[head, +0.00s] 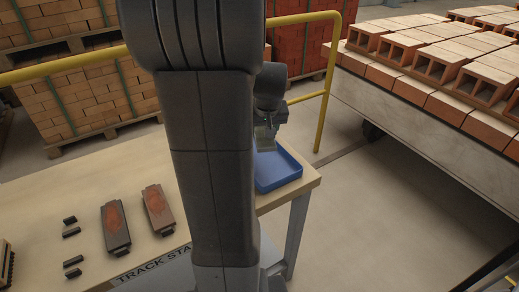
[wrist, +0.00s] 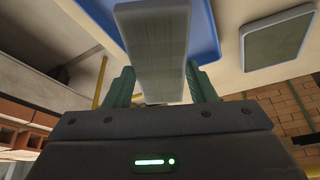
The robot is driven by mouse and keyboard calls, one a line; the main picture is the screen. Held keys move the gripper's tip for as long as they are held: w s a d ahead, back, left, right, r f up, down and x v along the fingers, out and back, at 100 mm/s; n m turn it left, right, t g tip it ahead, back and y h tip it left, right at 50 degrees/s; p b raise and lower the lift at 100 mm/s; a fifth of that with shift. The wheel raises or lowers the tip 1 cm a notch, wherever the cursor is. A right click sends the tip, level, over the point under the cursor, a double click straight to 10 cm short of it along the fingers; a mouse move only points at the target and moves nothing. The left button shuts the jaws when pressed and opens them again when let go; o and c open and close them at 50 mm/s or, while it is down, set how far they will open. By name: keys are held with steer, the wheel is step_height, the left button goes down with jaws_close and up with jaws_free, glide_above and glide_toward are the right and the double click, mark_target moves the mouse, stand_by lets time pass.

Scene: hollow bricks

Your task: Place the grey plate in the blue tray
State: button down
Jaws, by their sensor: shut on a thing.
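The grey plate (wrist: 160,50) is between the two green fingers of my gripper (wrist: 163,82) in the wrist view, one finger on each side. In the head view the grey plate (head: 266,139) hangs below my gripper (head: 268,122), over the back left part of the blue tray (head: 280,172). The blue tray also shows behind the plate in the wrist view (wrist: 207,32). My arm hides the tray's left side in the head view. I cannot tell whether the plate touches the tray.
The tray stands near the right end of the table (head: 78,192). Two dark blocks with reddish tops (head: 115,226) and several small black pieces (head: 72,231) lie to the left. A flat grey-green panel (wrist: 279,38) shows beside the tray. A yellow rail (head: 322,105) runs behind.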

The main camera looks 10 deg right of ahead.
mark_target(266, 141)
step_height(266, 141, down, 10)
steer(key=shift+r+b, duration=0.15)
steer(key=shift+b, duration=0.3)
steer(key=c, duration=0.6)
jaws_free()
steer(key=shift+r, duration=0.15)
steer(key=p+v, duration=0.1)
steer(key=v, duration=1)
steer(key=shift+s+r, duration=0.3)
